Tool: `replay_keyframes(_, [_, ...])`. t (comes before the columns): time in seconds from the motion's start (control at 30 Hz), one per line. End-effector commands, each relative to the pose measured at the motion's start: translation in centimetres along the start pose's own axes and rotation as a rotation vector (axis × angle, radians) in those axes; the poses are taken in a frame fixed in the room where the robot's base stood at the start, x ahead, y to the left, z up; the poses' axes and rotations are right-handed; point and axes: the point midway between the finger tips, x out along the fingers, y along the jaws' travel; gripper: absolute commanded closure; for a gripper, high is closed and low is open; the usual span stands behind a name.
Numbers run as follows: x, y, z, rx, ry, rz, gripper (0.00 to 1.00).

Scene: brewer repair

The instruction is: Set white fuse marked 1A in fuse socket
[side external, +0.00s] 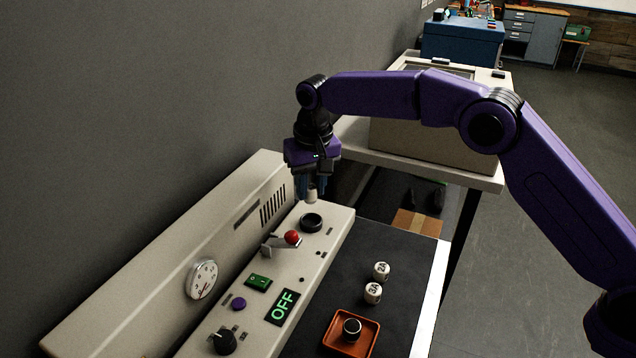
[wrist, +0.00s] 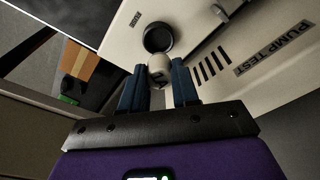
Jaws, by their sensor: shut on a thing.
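My gripper (side external: 312,187) is shut on a white fuse (side external: 312,196), which hangs below the fingertips. The fuse socket, a round black ring (side external: 311,222), is on the console's far end. In the side view the fuse is just above the ring, with a small gap. In the wrist view the ring (wrist: 158,37) lies just beyond the fuse. Two other white fuses, marked 2A (side external: 381,271) and 3A (side external: 373,293), stand on the dark mat.
A red-tipped lever (side external: 292,238) stands close to the socket. The console also has a green switch (side external: 258,282), a lit OFF display (side external: 282,307) and a black knob (side external: 224,342). A raised panel backs the console.

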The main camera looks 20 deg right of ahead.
Motion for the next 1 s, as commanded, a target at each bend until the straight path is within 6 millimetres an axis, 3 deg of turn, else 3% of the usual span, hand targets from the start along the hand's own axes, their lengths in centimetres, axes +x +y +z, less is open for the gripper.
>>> replay_keyframes(0.5, [3.6,0.1,0.5,0.001,-0.001,0.001,1.00])
replay_keyframes(1.0, [4.0,0.1,0.5,0.002,0.000,0.001,1.00])
